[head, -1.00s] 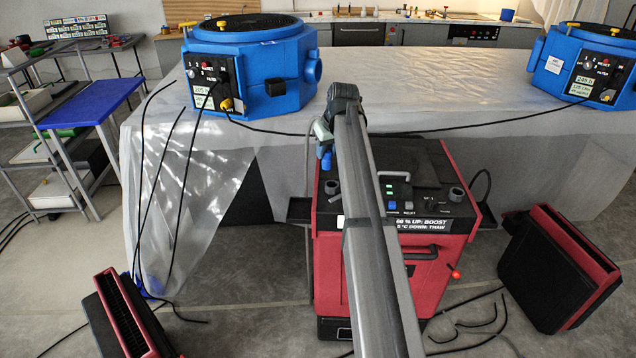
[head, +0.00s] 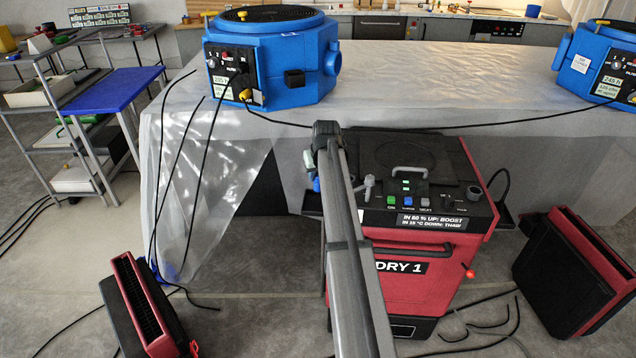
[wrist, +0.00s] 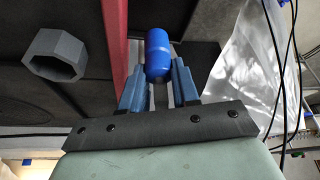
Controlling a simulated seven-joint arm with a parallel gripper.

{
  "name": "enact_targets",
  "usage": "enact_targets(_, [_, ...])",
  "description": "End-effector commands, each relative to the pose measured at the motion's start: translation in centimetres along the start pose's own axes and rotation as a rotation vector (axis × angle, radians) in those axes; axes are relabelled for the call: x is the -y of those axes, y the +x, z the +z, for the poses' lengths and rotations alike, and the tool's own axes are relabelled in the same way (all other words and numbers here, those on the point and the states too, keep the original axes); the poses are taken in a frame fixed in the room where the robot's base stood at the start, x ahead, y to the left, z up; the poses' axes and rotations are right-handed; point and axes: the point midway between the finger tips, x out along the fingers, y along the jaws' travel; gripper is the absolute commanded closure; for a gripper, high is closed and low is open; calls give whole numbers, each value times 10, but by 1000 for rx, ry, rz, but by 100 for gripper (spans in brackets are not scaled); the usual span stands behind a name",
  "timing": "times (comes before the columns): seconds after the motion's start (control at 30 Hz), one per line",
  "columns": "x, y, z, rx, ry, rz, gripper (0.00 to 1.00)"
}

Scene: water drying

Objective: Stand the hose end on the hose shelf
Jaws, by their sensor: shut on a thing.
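My gripper (wrist: 159,82) is shut on the blue hose end (wrist: 158,53), a short rounded cylinder between its two blue fingers. In the head view, the hose end (head: 317,184) shows as a small blue patch below my wrist, at the red dryer's left edge. My arm hides most of the gripper there. The hose shelf appears to be the black ledge (head: 311,204) on the dryer's left side, partly behind my arm. A dark flat surface (wrist: 202,65) beside the hose end in the wrist view may be this shelf. Whether they touch cannot be told.
The red dryer (head: 420,266) stands close on the right, with a grey fitting (head: 368,185) on top, near my arm. Plastic sheeting (head: 200,190) hangs behind. A blue machine (head: 275,62) stands on the covered table. Cables lie on the floor.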

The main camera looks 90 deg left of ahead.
Motion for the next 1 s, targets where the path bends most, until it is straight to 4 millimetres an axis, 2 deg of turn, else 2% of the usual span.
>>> enact_targets(0.3, [0, 30, 13, 1, 0, 0, 100])
enact_targets(0.67, [0, 33, 14, 1, 0, 0, 100])
enact_targets(0.7, [0, 33, 14, 1, 0, 0, 68])
enact_targets(0.8, [0, 33, 14, 1, 0, 0, 59])
enact_targets(1.0, [0, 33, 14, 1, 0, 0, 59])
